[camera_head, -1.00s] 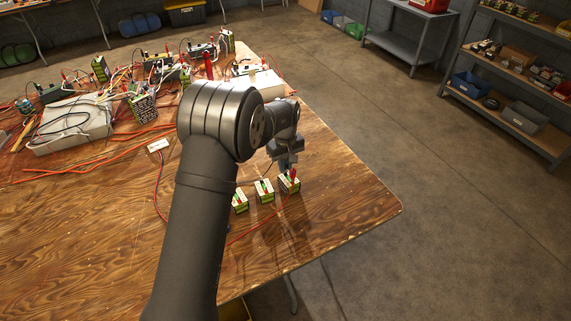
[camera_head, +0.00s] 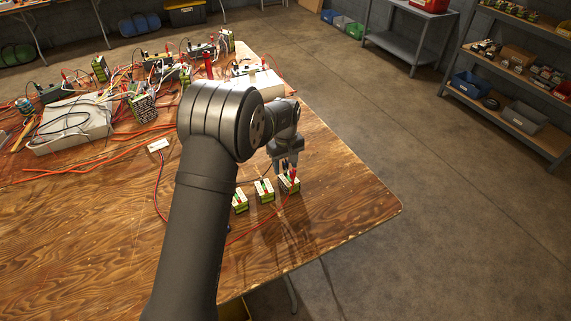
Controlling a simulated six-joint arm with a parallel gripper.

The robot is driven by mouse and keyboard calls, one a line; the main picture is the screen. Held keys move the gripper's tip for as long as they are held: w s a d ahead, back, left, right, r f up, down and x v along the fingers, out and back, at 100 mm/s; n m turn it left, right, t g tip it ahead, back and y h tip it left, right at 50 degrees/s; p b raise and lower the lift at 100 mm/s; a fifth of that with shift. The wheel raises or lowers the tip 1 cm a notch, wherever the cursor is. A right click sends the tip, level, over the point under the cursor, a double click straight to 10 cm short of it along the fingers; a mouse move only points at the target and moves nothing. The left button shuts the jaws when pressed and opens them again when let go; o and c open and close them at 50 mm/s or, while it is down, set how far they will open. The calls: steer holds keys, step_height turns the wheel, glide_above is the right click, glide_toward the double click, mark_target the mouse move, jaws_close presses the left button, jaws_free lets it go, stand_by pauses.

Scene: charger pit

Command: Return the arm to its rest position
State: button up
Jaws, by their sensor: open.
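My gripper (camera_head: 287,164) is open above the wooden table, just over and behind a green and white battery block (camera_head: 289,184) with a red part on top. I cannot tell whether the fingers touch that block. My dark arm reaches in from the bottom of the picture and hides part of the table. Two similar green and white blocks, a middle one (camera_head: 264,191) and a left one (camera_head: 240,201), stand in a row to the left, with the left one close beside my arm in the picture.
The wooden table (camera_head: 345,205) is clear toward its right corner. Cables, devices and a white box (camera_head: 70,124) crowd its back left. A grey cart (camera_head: 405,45) and shelves (camera_head: 520,85) stand on the floor beyond.

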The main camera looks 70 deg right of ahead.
steer(key=shift+r, duration=0.1)
steer(key=shift+r, duration=3.65)
steer(key=w+a+r+n+h, duration=0.1)
steer(key=w+a+r+h, duration=0.1)
steer(key=w+a+r, duration=1.35)
steer(key=w+a+r+n+t, duration=0.1)
steer(key=w+a+r, duration=0.15)
steer(key=a, duration=0.75)
steer(key=w+a+r+t, duration=0.1)
steer(key=w+a, duration=0.3)
steer(key=a, duration=0.5)
steer(key=s+a+f+t, duration=0.1)
steer(key=s+a+f, duration=0.1)
steer(key=a, duration=0.6)
steer(key=s+a+f+n+t, duration=0.1)
steer(key=s+a+f, duration=0.2)
steer(key=a, duration=0.6)
steer(key=s+a+f+n+t, duration=0.1)
steer(key=s+a+f, duration=0.2)
steer(key=a, duration=0.5)
steer(key=shift+s+a, duration=0.3)
steer(key=shift+s, duration=0.05)
